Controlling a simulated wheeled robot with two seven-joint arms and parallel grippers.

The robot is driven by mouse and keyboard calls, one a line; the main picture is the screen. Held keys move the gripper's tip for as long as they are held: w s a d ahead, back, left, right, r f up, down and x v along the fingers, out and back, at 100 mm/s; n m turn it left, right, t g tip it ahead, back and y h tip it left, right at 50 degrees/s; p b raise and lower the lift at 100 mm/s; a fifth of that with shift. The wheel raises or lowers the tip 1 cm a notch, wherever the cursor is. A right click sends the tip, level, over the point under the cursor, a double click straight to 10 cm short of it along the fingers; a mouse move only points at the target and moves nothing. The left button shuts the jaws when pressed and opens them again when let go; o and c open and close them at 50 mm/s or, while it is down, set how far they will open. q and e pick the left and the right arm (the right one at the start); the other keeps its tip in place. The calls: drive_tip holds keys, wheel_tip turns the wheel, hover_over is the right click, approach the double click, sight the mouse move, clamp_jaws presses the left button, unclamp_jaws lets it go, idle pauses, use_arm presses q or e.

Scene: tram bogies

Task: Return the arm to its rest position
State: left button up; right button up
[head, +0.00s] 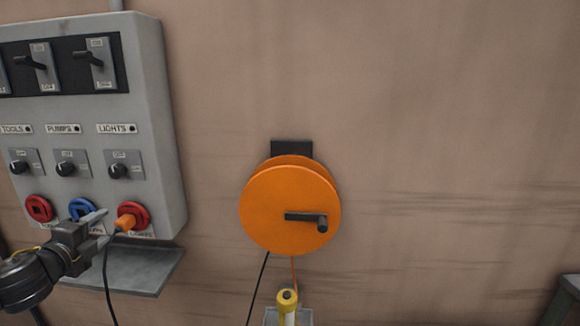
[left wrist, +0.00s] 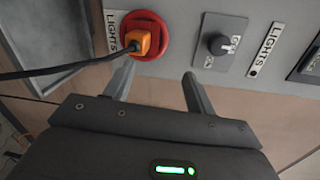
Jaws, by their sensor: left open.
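My left gripper (head: 103,229) is in front of the lower part of a grey panel, close to the red socket marked LIGHTS (head: 138,210). An orange plug (head: 125,222) with a black cable sits in that socket. In the left wrist view my left gripper (left wrist: 157,85) has its fingers spread with nothing between them. The orange plug (left wrist: 138,41) is beyond the left fingertip in that view, in the red socket (left wrist: 158,22). I cannot tell whether the finger touches the plug. My right gripper is not in view.
The grey panel (head: 152,80) carries switches, knobs, a blue socket (head: 82,206) and another red socket (head: 39,208). A shelf (head: 140,268) juts out below it. An orange cable reel (head: 285,212) hangs on the wall, above a yellow-topped object (head: 287,299). The wall at right is bare.

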use_arm(q)
drive_tip(key=s+d+f+n+g+y, duration=0.1)
drive_tip(key=s+d+f+n+g, duration=0.35)
drive_tip(key=f, duration=0.75)
drive_tip(key=s+d+f+n+g, duration=0.1)
drive_tip(key=s+d+f+n, duration=0.5)
drive_tip(key=f, duration=0.7)
drive_tip(key=s+d+f+n+g+h, duration=0.1)
drive_tip(key=s+d+f+n+g, duration=0.15)
drive_tip(key=s+d+f, duration=0.35)
drive_tip(key=s+d+f+n+g+h, duration=0.1)
drive_tip(key=s+d+f+n+g, duration=0.2)
drive_tip(key=s, duration=0.6)
drive_tip(key=s+d+f+n+g, duration=0.1)
drive_tip(key=s+d+f+g, duration=0.15)
drive_tip(key=s+d, duration=0.4)
wheel_tip(320, 180, down, 27)
drive_tip(key=s+a+g, duration=0.1)
drive_tip(key=s, duration=0.2)
drive_tip(key=s+a+f+g, duration=0.1)
drive_tip(key=s+a+f, duration=0.3)
drive_tip(key=s+f, duration=1)
drive_tip(key=shift+s+m, duration=0.4)
